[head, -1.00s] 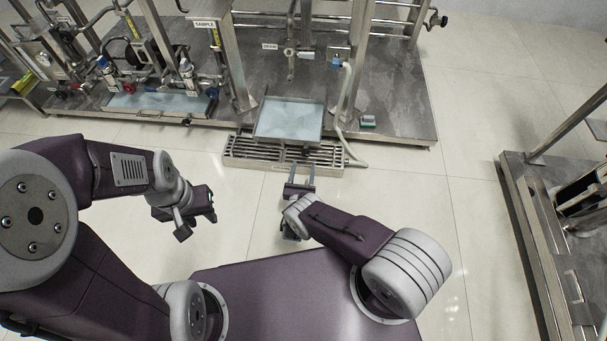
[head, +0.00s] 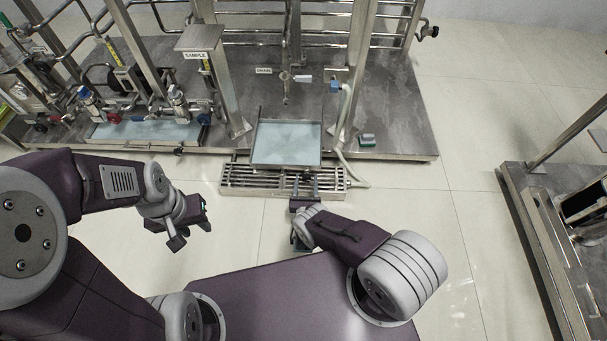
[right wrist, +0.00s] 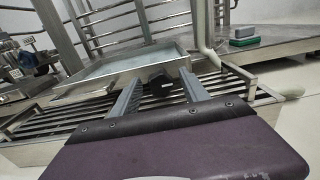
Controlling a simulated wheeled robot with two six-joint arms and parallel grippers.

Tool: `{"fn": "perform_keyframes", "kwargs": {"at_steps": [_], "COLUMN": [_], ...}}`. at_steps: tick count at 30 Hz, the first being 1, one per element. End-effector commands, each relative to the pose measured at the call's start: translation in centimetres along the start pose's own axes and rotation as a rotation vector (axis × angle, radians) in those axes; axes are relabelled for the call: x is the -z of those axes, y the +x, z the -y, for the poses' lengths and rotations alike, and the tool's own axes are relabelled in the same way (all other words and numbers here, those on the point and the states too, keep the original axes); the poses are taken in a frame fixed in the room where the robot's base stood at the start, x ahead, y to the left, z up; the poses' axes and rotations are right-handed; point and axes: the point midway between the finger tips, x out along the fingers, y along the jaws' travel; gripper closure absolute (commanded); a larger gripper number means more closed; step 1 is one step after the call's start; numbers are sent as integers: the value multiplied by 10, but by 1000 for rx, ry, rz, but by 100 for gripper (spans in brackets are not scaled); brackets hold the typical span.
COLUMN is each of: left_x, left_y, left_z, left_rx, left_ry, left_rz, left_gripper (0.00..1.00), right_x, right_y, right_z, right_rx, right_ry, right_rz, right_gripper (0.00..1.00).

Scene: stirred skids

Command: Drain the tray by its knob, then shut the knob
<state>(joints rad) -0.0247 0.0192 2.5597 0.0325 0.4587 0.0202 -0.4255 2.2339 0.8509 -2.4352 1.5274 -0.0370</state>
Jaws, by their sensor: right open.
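The tray (head: 286,143) is a square metal pan holding pale blue liquid, sitting at the skid's front edge above a slatted grate. It also shows in the right wrist view (right wrist: 135,62). A dark knob (right wrist: 161,87) shows at the tray's near side in the right wrist view. My right gripper (head: 305,182) points at the tray's front, over the grate. In the right wrist view its two fingers (right wrist: 160,88) are apart, with the knob showing between them; contact is not visible. My left gripper (head: 190,217) hangs over the floor at left; its fingers are unclear.
The slatted metal grate (head: 240,180) lies under and in front of the tray. A pale hose (head: 343,160) curves down at its right. A small green-grey block (head: 367,140) lies on the skid deck. Another skid (head: 540,240) stands at right. Floor between is clear.

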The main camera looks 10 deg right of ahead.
Motion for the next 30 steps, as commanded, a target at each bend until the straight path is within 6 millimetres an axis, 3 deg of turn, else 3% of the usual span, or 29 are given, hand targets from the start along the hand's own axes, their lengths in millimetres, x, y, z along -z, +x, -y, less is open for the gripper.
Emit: {"fn": "perform_keyframes", "kwargs": {"at_steps": [6, 12, 23, 30], "left_x": [0, 0, 0, -1], "left_y": [0, 0, 3, 10], "left_z": [0, 0, 0, 0], "left_rx": [0, 0, 0, 0], "left_ry": [0, 0, 0, 0], "left_rz": [0, 0, 0, 0], "left_gripper": [64, 64, 64, 64], "right_x": [0, 0, 1, 2], "right_y": [0, 0, 0, 0], "right_z": [0, 0, 0, -1], "right_rx": [0, 0, 0, 0], "right_ry": [0, 0, -54, -219], "right_rz": [0, 0, 0, 1], "right_gripper": [47, 100, 100, 100]}}
